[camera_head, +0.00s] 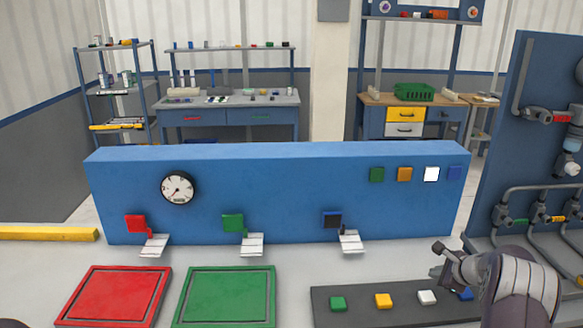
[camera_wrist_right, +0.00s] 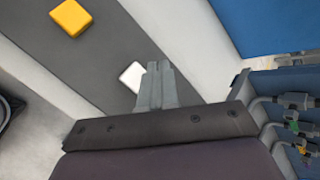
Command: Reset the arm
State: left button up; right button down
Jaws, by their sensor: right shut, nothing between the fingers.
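My right gripper (camera_head: 441,262) is at the right of the head view, above the right end of the dark button strip. In the right wrist view its fingers (camera_wrist_right: 157,72) are pressed together with nothing between them. The fingertips overlap the white button (camera_wrist_right: 133,77) in that view; I cannot tell the height above it. The right arm comes in from the lower right and partly covers the blue button (camera_head: 465,294). My left gripper is not in view.
The dark strip (camera_head: 330,318) carries green (camera_head: 338,304), yellow (camera_head: 383,301) and white buttons. A blue panel (camera_head: 270,190) with a gauge (camera_head: 178,188) stands behind. Red (camera_head: 115,296) and green (camera_head: 225,296) pads lie left. A pipe board (camera_head: 535,130) stands close right.

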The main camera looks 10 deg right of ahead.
jog(key=s+f, duration=0.1)
jog(key=s+a+f+n+g, duration=0.1)
jog(key=s+f+n, duration=0.1)
jog(key=shift+a+f, duration=0.2)
jog(key=shift+a, duration=0.05)
jog(key=s+a+n+g, duration=0.1)
jog(key=s+a+f+n, duration=0.1)
jog(key=s, duration=0.1)
jog(key=s+a+n+g, duration=0.1)
jog(key=shift+s+a+f+g+y, duration=0.3)
jog(key=shift+a, duration=0.05)
jog(key=s+a+r+n+g, duration=0.1)
jog(key=s+a+r+n, duration=0.2)
jog(key=s+a+n, duration=0.3)
jog(key=s+a+r+n+g+h+p, duration=0.1)
jog(key=s+a+r+n+g, duration=0.1)
jog(key=s+a+n, duration=0.5)
jog(key=s+a+r+n+g+p, duration=0.1)
jog(key=s+a+r+n, duration=0.3)
jog(key=a, duration=0.8)
jog(key=s+n, duration=0.2)
jog(key=s, duration=0.2)
jog(key=shift+r+n, duration=0.35)
jog(key=shift+n, duration=0.05)
